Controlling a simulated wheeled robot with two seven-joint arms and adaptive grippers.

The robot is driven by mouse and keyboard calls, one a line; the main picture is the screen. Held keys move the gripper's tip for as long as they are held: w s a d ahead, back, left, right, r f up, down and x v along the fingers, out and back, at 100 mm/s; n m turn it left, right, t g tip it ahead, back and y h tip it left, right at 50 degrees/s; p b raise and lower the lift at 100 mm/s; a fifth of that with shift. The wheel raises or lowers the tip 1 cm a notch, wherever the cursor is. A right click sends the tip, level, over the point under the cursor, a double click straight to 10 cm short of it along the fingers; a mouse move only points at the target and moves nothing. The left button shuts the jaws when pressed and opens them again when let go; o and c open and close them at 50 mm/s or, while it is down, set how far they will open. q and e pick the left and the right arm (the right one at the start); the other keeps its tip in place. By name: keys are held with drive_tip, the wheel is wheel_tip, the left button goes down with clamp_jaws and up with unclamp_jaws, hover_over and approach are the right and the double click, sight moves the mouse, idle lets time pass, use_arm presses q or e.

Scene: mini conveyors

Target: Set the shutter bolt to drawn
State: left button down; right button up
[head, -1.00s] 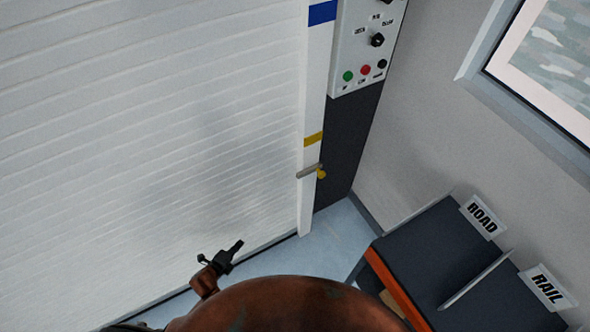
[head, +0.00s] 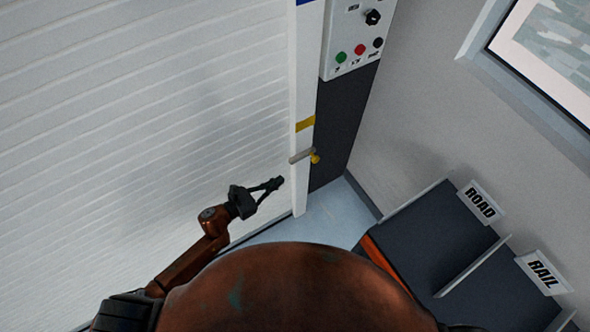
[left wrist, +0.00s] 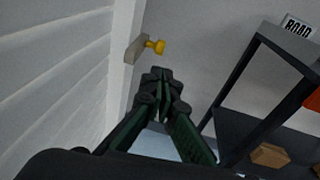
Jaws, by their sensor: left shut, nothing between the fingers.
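The shutter bolt (head: 301,156) is a short grey bar with a yellow knob (head: 315,157) at its right end, low on the white door post. It lies across the post below a yellow band. In the left wrist view the bolt (left wrist: 136,48) and its yellow knob (left wrist: 155,46) show ahead of and above the fingers. My left gripper (head: 279,182) is shut and empty, a little below and left of the bolt and apart from it. It also shows in the left wrist view (left wrist: 160,78). My right gripper is not in view.
The white slatted shutter (head: 130,110) fills the left. A control panel (head: 352,50) with knobs and buttons is above the bolt. Dark bins marked ROAD (head: 480,202) and RAIL (head: 543,273) stand at lower right. A brown block (left wrist: 270,156) shows in the left wrist view.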

use_arm(q)
drive_tip(key=x, duration=1.3)
drive_tip(key=shift+w+d+b, duration=0.2)
drive_tip(key=shift+d+b, duration=0.05)
drive_tip(key=shift+b, duration=0.05)
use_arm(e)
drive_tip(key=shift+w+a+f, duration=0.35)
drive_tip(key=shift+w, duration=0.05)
